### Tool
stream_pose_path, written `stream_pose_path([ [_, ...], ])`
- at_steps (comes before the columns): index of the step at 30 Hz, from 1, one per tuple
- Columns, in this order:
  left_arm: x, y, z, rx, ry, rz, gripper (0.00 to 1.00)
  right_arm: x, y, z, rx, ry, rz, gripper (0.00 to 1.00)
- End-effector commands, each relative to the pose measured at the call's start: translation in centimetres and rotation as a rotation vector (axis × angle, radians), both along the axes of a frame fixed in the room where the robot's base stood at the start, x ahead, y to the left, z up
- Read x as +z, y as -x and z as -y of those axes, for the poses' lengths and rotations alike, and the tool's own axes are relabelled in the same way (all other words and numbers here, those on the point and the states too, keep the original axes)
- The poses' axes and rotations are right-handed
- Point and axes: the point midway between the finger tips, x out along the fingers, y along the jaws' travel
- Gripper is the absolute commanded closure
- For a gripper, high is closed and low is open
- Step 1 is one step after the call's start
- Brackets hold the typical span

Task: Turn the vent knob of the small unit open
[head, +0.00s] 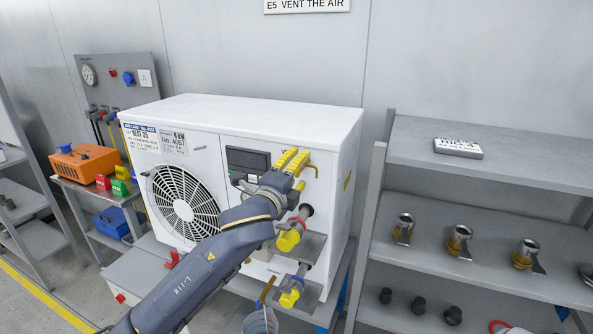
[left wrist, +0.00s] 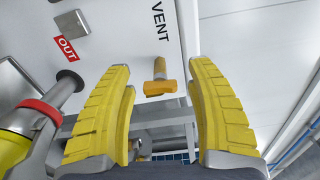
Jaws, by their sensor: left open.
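The small unit (head: 190,110) is a white box with a round fan grille on its front. The vent knob (left wrist: 160,83) is a small yellow-orange handle on the unit's panel, below the word VENT in the left wrist view. It also shows in the head view (head: 312,168), just right of my gripper. My left gripper (head: 292,160) is at the unit's right front, with yellow finger pads. In the left wrist view its fingers (left wrist: 160,68) are open and empty, with the knob between them in the picture. I cannot tell whether the knob lies between or beyond the tips.
Yellow-capped pipe valves (head: 288,240) stick out below my gripper, and a clear container (head: 260,321) is under them. A grey shelf (head: 480,205) with metal fittings stands at the right. An orange device (head: 85,164) is on a cart at the left.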

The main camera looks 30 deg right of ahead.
Motion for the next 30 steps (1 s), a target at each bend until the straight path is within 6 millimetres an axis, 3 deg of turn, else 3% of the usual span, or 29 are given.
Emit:
stream_pose_path([
  [7, 0.0, 0.7, -1.0, -0.001, 0.0, -0.001, 0.44, 0.0, 0.0, 0.2, 0.0, 0.001, 0.0, 0.68],
  [21, 0.0, 5.0, -7.0, 0.0, 0.0, 0.001, 0.44, 0.0, 0.0, 0.1, 0.0, 0.001, 0.0, 0.68],
  [30, 0.0, 6.7, -9.3, 0.0, 0.0, 0.0, 0.44, 0.0, 0.0, 0.1, 0.0, 0.001, 0.0, 0.68],
])
